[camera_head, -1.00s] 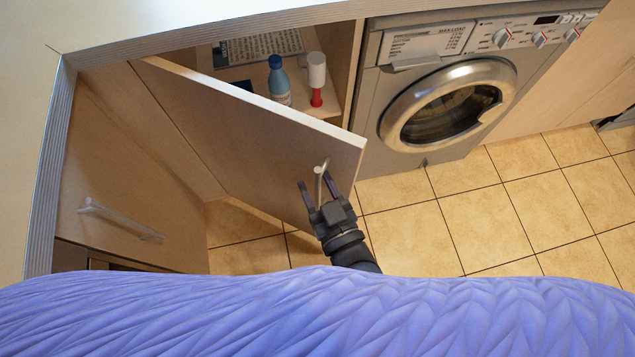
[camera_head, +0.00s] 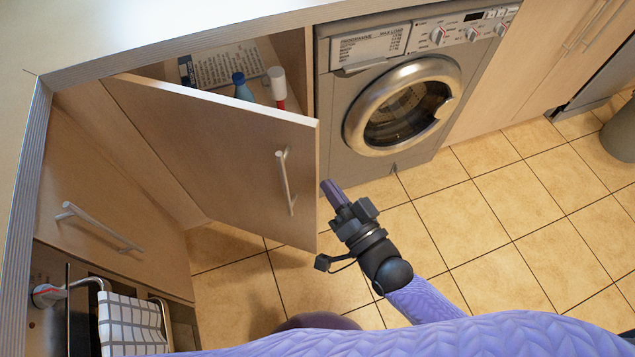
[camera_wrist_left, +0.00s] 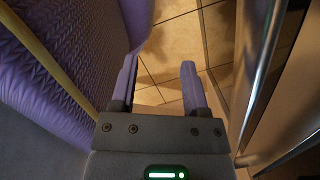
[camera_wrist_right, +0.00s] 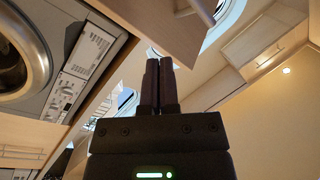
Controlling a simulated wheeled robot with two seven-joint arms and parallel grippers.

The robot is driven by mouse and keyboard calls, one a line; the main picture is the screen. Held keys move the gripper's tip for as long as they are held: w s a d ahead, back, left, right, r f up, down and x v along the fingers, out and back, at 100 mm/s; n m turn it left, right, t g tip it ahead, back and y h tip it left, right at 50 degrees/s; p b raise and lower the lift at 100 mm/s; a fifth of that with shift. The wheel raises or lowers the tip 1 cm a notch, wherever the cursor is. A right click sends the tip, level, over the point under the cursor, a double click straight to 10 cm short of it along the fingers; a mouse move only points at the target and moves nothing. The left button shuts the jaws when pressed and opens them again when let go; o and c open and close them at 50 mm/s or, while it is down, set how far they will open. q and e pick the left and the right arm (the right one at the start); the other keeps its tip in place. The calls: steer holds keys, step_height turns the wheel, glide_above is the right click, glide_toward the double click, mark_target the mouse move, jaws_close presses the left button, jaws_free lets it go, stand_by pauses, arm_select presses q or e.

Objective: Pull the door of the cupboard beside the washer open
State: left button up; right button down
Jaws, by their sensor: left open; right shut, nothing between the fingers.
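The cupboard's wooden door (camera_head: 215,150) stands partly open left of the washer (camera_head: 400,105), with its free edge out into the room. Its bar handle (camera_head: 286,182) is on the outer face near that edge, and nothing holds it. My right gripper (camera_head: 334,190) is shut and empty, just right of the door's free edge. It cannot be told whether it touches the door. The right wrist view shows its fingers (camera_wrist_right: 159,58) together. My left gripper (camera_wrist_left: 159,66) is open and empty in its wrist view, low over the floor; it is hidden in the head view.
Inside the cupboard are a blue bottle (camera_head: 242,87) and a red-and-white bottle (camera_head: 277,88). A drawer front with a handle (camera_head: 100,226) and a checked towel (camera_head: 130,325) are at left. Metal bars (camera_wrist_left: 262,65) run close right of the left gripper.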

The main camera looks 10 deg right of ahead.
steer(key=w+d+m+g+b, duration=0.1)
steer(key=w+d+m, duration=0.2)
steer(key=d+m, duration=0.45)
steer(key=w+a+m+b, duration=0.3)
steer(key=w+a, duration=0.3)
steer(key=w, duration=0.3)
arm_select(q)
steer(key=f+p, duration=0.1)
steer(key=s+f, duration=0.1)
steer(key=shift+s+f+g+p, duration=0.1)
steer(key=shift+f+g+p, duration=0.2)
steer(key=shift+f+p, duration=0.1)
arm_select(e)
steer(key=shift+h, duration=0.3)
steer(key=s, duration=0.1)
steer(key=s+a, duration=0.1)
steer(key=s, duration=0.2)
steer(key=shift+a+f, duration=0.2)
steer(key=shift+a, duration=0.1)
